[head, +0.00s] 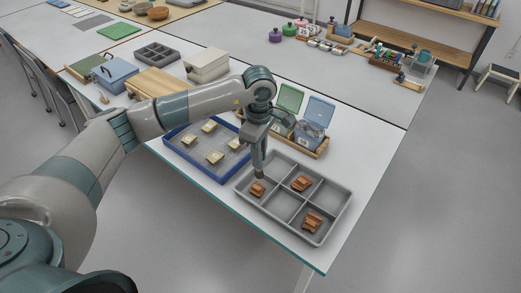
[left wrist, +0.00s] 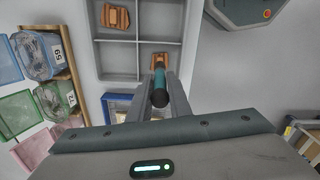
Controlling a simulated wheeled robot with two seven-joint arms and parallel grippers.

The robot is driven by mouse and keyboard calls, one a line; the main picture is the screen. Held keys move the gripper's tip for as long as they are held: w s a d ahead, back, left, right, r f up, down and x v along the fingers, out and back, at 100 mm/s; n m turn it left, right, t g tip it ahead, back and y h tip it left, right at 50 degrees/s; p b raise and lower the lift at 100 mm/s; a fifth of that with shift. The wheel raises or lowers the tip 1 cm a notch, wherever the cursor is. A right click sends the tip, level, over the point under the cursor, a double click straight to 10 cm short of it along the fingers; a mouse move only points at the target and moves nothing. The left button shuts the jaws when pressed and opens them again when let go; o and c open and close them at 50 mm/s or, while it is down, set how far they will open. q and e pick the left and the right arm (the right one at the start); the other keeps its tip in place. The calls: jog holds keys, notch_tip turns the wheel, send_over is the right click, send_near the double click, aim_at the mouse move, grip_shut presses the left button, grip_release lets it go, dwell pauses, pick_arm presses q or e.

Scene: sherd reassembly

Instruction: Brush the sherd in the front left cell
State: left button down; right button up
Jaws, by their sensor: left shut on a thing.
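The grey divided tray (head: 240,188) stands near the table's front edge. An orange-brown sherd (head: 257,188) lies in its front left cell; it also shows in the left wrist view (left wrist: 160,56), partly hidden by the brush. My left gripper (head: 259,172) points down just above this cell. It is shut on a brush with a teal handle (left wrist: 160,82) and a dark end, whose far tip overlaps the sherd in the left wrist view. I cannot tell whether it touches. Other sherds lie in a back cell (head: 301,183) and the front right cell (head: 312,223). My right gripper is out of view.
A blue tray (head: 180,153) with several pale square pieces stands left of the grey tray. Behind it, a wooden holder (head: 318,149) carries a green-lidded box and a blue-lidded box (head: 310,128). The table's right edge is close beside the grey tray.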

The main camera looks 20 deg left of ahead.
pick_arm(q)
jog(key=shift+r, duration=1.05)
